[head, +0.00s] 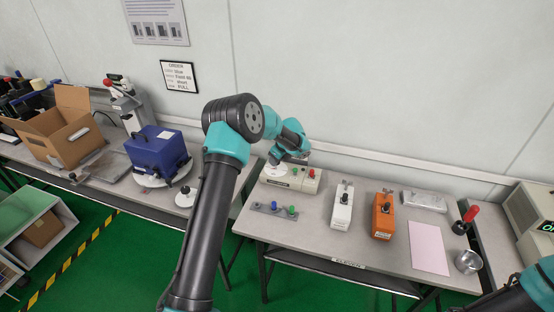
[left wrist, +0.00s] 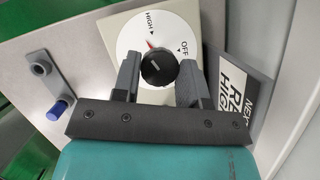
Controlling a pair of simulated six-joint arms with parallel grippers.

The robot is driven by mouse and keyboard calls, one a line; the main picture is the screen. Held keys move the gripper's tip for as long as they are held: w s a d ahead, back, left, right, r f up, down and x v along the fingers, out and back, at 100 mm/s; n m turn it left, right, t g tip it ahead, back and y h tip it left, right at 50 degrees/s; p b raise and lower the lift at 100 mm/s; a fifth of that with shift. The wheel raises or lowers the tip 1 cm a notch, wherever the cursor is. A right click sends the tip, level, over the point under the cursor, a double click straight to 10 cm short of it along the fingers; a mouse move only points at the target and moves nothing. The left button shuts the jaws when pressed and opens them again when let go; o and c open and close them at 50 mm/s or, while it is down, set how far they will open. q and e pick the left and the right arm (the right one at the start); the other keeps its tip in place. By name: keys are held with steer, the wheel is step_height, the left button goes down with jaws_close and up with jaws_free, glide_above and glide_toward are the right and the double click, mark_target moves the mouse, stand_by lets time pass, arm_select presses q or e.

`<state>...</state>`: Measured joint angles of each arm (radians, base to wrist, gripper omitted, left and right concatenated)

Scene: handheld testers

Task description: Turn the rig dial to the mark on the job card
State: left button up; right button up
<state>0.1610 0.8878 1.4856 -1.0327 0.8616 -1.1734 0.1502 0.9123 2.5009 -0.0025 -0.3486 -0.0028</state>
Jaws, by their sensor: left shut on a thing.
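The rig (head: 307,184) is a beige box at the back of the right bench, with a red and a green button on top. Its black dial knob (left wrist: 158,67) sits on a white disc marked HIGH and OFF, with a red mark between knob and HIGH. My left gripper (left wrist: 160,76) is shut on the knob, one finger on each side; in the head view my arm partly covers the dial. A dark-and-white card (left wrist: 240,92) beside the rig reads partly "NEXT" and "HIGH"; the rest is hidden. My right gripper is out of view; only its arm shows at lower right.
A grey strip with coloured buttons (head: 274,209) lies in front of the rig. A white tester (head: 342,207) and an orange tester (head: 383,216) stand to its right. A pink sheet (head: 428,247) and metal cup (head: 468,262) are farther right. A framed notice (head: 179,76) hangs on the wall.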

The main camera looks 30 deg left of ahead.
arm_select(q)
steer(key=shift+s+m+t+h, duration=0.15)
steer(key=shift+m+t, duration=0.25)
steer(key=shift+m, duration=0.75)
steer(key=shift+m+t+h, duration=0.25)
steer(key=shift+m+t, duration=0.15)
steer(key=shift+m, duration=0.75)
steer(key=o, duration=0.9)
steer(key=v, duration=1.7)
steer(key=shift+d+r, duration=0.1)
steer(key=shift+d, duration=0.05)
